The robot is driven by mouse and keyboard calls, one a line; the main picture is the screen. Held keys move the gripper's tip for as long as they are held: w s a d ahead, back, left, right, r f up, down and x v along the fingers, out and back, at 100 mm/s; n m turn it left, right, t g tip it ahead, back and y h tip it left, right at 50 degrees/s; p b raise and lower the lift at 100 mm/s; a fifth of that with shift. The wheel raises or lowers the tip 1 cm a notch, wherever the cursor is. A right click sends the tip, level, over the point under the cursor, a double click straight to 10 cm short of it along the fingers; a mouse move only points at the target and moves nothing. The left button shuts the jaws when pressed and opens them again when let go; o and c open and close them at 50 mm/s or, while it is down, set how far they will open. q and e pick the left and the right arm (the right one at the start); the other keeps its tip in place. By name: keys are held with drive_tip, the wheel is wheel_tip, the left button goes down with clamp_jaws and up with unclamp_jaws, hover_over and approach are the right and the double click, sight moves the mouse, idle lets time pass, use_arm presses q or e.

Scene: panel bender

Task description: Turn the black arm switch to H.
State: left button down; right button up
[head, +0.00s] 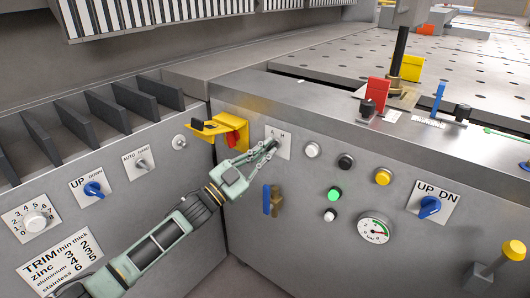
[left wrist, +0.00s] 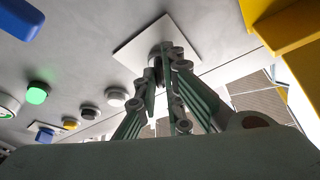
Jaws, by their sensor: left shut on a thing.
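The arm switch (head: 275,143) sits on a small white plate (head: 285,151) on the front panel, with small letters on the plate, an A at left and an H at right. My left gripper (head: 268,149) reaches up to the plate from the lower left, its fingers shut on the switch. In the left wrist view the fingers (left wrist: 168,62) close around the switch against the white plate (left wrist: 130,48). The fingers hide most of the switch, so its pointing direction cannot be told. My right gripper is not in view.
A yellow bracket with a red part (head: 232,137) stands close to the left of the plate. A blue-handled valve (head: 267,199) is below. A white button (head: 312,150), a black button (head: 345,162) and a lit green button (head: 334,194) lie to the right.

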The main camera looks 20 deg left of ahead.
use_arm(q)
drive_tip(key=c, duration=1.9)
unclamp_jaws()
drive_tip(key=shift+o, duration=0.2)
drive_tip(key=v, duration=1.2)
